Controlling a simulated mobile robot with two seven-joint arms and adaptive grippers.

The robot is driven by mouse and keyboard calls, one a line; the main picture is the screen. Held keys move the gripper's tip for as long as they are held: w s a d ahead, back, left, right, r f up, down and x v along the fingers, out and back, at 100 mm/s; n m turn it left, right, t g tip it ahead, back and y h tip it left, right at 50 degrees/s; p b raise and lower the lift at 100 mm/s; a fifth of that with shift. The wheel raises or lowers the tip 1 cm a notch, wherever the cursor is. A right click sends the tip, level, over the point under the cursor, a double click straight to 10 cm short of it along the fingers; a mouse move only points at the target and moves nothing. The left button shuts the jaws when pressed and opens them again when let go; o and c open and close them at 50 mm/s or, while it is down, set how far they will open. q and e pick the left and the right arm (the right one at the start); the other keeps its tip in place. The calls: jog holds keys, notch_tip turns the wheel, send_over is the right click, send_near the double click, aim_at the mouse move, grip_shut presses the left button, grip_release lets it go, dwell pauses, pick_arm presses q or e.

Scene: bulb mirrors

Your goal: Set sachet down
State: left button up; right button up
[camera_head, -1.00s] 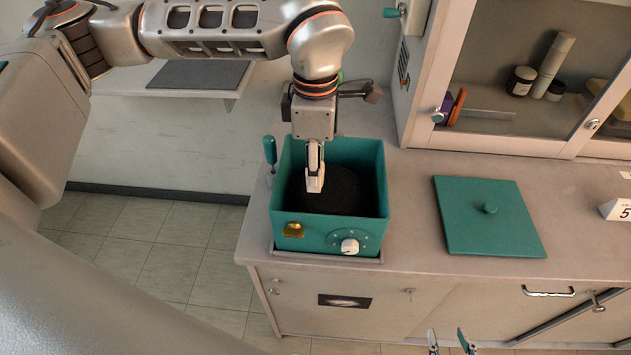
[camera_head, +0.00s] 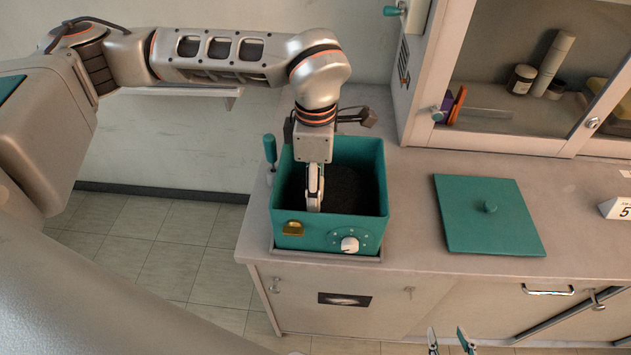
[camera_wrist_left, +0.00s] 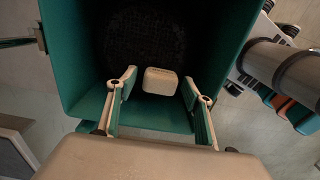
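The sachet (camera_wrist_left: 161,81) is a small cream-white block with rounded corners in the left wrist view, inside the teal box (camera_head: 332,232) over its dark bottom. My left gripper (camera_head: 314,206) reaches down into the box. In the left wrist view its two fingers stand apart on either side of the sachet, with a gap on each side. I cannot tell whether the sachet rests on the bottom. In the head view I cannot make the sachet out behind the fingers. My right gripper (camera_head: 450,340) shows at the lower edge, fingers apart and empty.
A teal lid (camera_head: 490,215) with a knob lies on the counter (camera_head: 415,225) right of the box. A glass-fronted cabinet (camera_head: 520,90) stands behind it. A white number card (camera_head: 617,209) is at the far right. The counter between box and lid is clear.

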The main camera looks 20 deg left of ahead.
pick_arm(q)
jog(key=shift+r, duration=0.25)
notch_tip(320, 180, up, 12)
jog(key=shift+b, duration=0.35)
jog(key=shift+f, duration=0.1)
dwell(0.4)
